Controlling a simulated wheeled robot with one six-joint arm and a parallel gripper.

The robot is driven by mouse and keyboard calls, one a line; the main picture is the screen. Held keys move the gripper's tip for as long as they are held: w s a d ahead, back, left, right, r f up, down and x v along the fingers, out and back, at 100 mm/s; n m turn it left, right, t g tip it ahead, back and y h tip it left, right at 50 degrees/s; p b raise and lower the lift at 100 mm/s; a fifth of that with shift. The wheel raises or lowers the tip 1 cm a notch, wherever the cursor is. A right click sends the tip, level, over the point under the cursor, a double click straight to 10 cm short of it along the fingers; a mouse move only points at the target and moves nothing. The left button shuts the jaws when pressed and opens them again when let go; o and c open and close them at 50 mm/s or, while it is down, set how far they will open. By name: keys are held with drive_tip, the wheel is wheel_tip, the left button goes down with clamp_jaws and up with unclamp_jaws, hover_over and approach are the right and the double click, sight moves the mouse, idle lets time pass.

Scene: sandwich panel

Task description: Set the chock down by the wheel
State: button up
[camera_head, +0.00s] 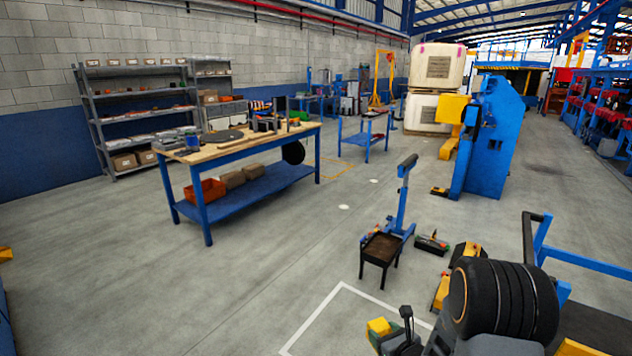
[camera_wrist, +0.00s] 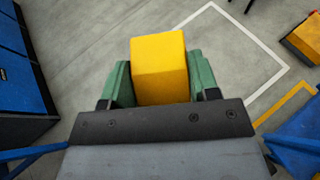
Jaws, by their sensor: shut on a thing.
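The yellow chock (camera_wrist: 160,67) is a plain block held between the green fingers of my gripper (camera_wrist: 158,85) in the wrist view. Grey floor shows beyond it, and the chock looks held above that floor. In the head view the chock (camera_head: 378,327) shows at the bottom, right of centre, with my dark gripper beside it.
A white floor line (camera_head: 312,318) runs near the chock. A small black tray stand (camera_head: 380,249), a blue post (camera_head: 402,200) and a black-and-green box (camera_head: 432,243) stand beyond. A workbench (camera_head: 230,146) stands left. The floor between is mostly clear.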

drive_tip(key=shift+m+t+h, duration=0.3)
drive_tip(key=shift+m+h, duration=0.2)
drive_tip(key=r, duration=0.3)
drive_tip(key=w+r, duration=0.1)
drive_tip(key=r, duration=0.3)
drive_tip(key=w+a+r, duration=0.1)
drive_tip(key=r, duration=0.2)
drive_tip(key=shift+r, duration=0.15)
drive_tip(key=shift+a+r, duration=0.25)
drive_tip(key=shift+a, duration=0.15)
